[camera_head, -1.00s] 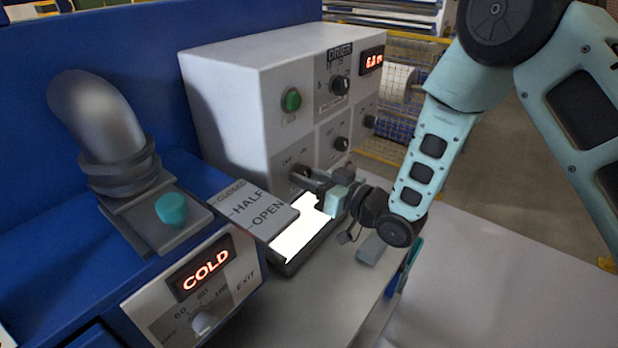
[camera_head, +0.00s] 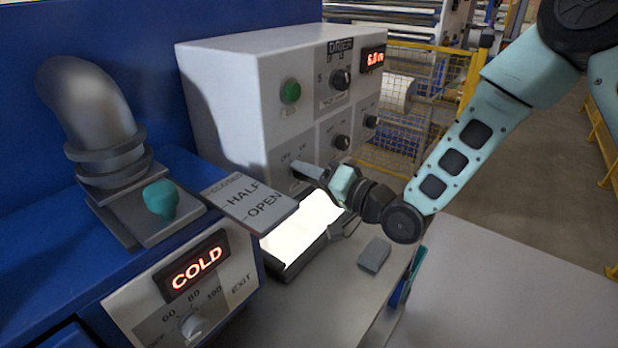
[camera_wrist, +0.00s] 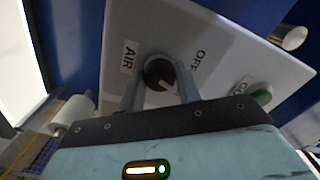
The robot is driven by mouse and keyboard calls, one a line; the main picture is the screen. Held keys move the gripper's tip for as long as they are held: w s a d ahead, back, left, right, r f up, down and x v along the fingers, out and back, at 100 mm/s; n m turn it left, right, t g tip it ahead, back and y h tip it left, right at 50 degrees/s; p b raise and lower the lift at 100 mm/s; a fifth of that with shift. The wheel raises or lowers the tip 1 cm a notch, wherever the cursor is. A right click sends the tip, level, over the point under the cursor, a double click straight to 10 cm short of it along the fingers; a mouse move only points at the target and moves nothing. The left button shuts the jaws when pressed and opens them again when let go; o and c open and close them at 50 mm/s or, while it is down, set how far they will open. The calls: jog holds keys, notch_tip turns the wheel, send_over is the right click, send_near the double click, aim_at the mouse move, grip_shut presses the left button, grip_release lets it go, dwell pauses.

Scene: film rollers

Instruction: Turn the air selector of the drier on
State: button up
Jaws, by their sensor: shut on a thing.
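The drier (camera_head: 230,120) is a white box with a DRIER label and a red-lit display. Its air selector (camera_wrist: 158,72) is a dark round knob, between an AIR label and an OFF label in the wrist view. A pale mark shows on the knob's lower side there. My gripper (camera_wrist: 160,88) is shut on the knob, one finger on each side. In the head view my gripper (camera_head: 308,174) reaches the drier's lower left panel and largely hides the knob.
A green button (camera_head: 290,92) and other knobs (camera_head: 341,142) sit on the drier's front. A HALF/OPEN plate (camera_head: 250,203) and a bright lit panel (camera_head: 295,237) are close below my gripper. A small grey block (camera_head: 374,254) lies on the bench. A COLD display (camera_head: 195,268) stands front left.

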jog(key=shift+m, duration=1.1)
jog(key=o, duration=1)
jog(key=shift+c, duration=0.2)
jog(key=p+v, duration=0.6)
jog(key=v, duration=1.1)
jog(key=shift+d+p, duration=0.2)
jog(key=shift+p, duration=0.15)
jog(key=shift+s+f, duration=0.1)
jog(key=shift+s, duration=0.05)
